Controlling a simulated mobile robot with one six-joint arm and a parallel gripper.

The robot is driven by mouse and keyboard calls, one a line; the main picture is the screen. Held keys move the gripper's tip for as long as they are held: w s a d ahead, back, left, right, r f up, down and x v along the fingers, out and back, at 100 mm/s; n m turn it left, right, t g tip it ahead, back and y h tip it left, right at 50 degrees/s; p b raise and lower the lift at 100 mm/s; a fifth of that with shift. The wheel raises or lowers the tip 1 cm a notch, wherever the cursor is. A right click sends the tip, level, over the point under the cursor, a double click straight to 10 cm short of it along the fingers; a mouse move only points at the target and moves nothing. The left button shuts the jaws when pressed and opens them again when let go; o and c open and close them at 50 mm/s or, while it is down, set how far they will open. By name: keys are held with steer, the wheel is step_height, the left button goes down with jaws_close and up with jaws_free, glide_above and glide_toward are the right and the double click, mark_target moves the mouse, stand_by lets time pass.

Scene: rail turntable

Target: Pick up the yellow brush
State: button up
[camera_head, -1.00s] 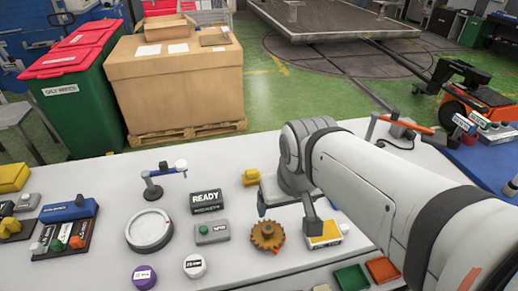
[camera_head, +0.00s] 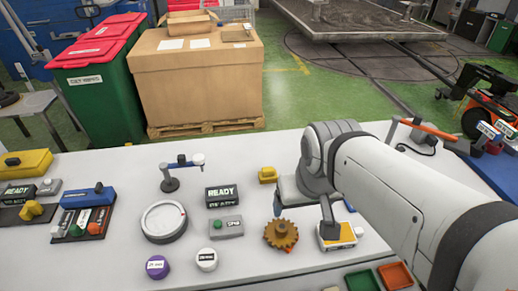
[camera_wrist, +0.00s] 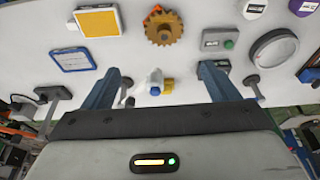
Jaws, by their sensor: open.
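A small yellow object (camera_head: 268,174) lies on the white table just left of my wrist; it may be the yellow brush, but its shape is too small to be sure. In the wrist view a yellow piece (camera_wrist: 168,86) shows between my fingers, beside a white piece with a blue end (camera_wrist: 154,84). My gripper (camera_wrist: 160,68) is open, its two blue fingers wide apart and nothing clasped between them. In the head view my arm hides much of the gripper and part of the table.
A brown gear (camera_head: 281,235), a yellow-and-white box (camera_head: 338,236), a grey button box (camera_head: 226,227) and a round dial (camera_head: 164,222) stand close by. A small stand (camera_head: 169,180) is farther left. Green and orange trays (camera_head: 395,275) lie at the front edge.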

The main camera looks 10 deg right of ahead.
steer(key=shift+o, duration=0.5)
steer(key=t+b, duration=0.1)
steer(key=b, duration=0.3)
glide_above(268, 169)
steer(key=s, duration=0.2)
steer(key=f, duration=1.6)
steer(key=shift+s+a+f, duration=0.1)
steer(key=shift+a+f, duration=0.1)
steer(key=shift+a, duration=0.1)
steer(key=shift+d+p+x, duration=0.15)
steer(key=shift+p+x, duration=0.35)
steer(key=shift+x, duration=1.45)
steer(key=shift+d+p+x, duration=0.15)
steer(key=shift+p+x, duration=0.35)
steer(key=shift+x, duration=1.5)
steer(key=shift+c, duration=0.3)
steer(key=c, duration=1.1)
